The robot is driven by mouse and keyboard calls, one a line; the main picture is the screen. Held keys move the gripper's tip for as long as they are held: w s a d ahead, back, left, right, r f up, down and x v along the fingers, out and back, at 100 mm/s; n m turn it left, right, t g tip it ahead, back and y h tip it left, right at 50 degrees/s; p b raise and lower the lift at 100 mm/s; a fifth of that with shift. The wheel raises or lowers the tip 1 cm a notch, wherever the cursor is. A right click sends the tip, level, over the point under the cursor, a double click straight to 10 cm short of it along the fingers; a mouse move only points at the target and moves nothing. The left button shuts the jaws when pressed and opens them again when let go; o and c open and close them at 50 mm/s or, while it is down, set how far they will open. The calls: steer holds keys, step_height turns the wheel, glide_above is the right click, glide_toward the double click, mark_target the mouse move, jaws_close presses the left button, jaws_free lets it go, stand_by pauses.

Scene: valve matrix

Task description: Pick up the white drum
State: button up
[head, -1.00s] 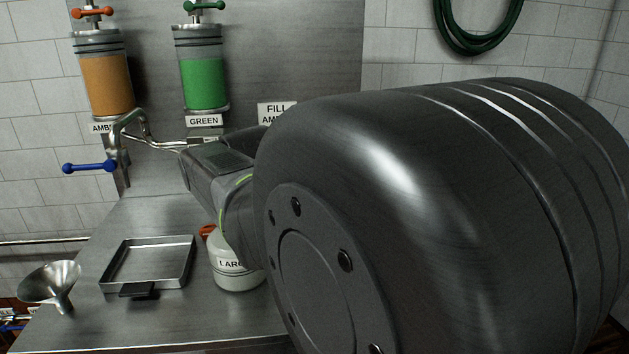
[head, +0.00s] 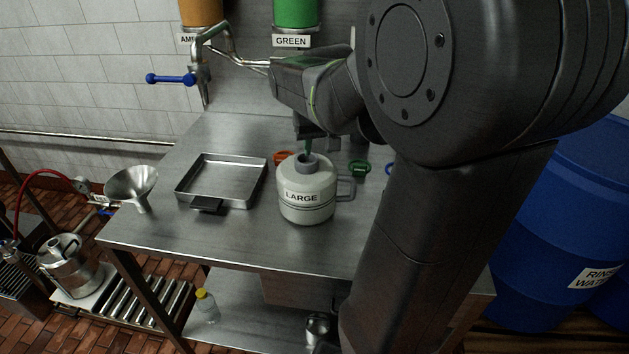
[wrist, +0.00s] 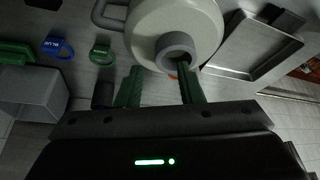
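The white drum (head: 306,203), labelled LARGE, stands upright on the steel table, with a grey neck on top and a grey side handle. It also shows at the top of the wrist view (wrist: 205,20). My gripper (wrist: 160,85) has its two green fingers apart with nothing held between them. In the wrist view one finger overlaps the edge of the drum's grey neck; I cannot tell whether it touches. In the head view my gripper (head: 320,145) is just behind the neck, partly hidden by my arm.
A steel tray (head: 222,180) and a funnel (head: 135,186) lie left of the drum. An orange cap (head: 283,158) and a green tag (head: 359,168) lie behind it. A tap with a blue lever (head: 170,79) stands at the back. A blue barrel (head: 575,220) stands right.

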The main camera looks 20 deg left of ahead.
mark_target(317, 158)
steer(key=x, duration=0.5)
steer(key=shift+w+p, duration=0.3)
steer(key=shift+p, duration=0.1)
jaws_close()
steer(key=shift+r, duration=0.1)
stand_by(0.9)
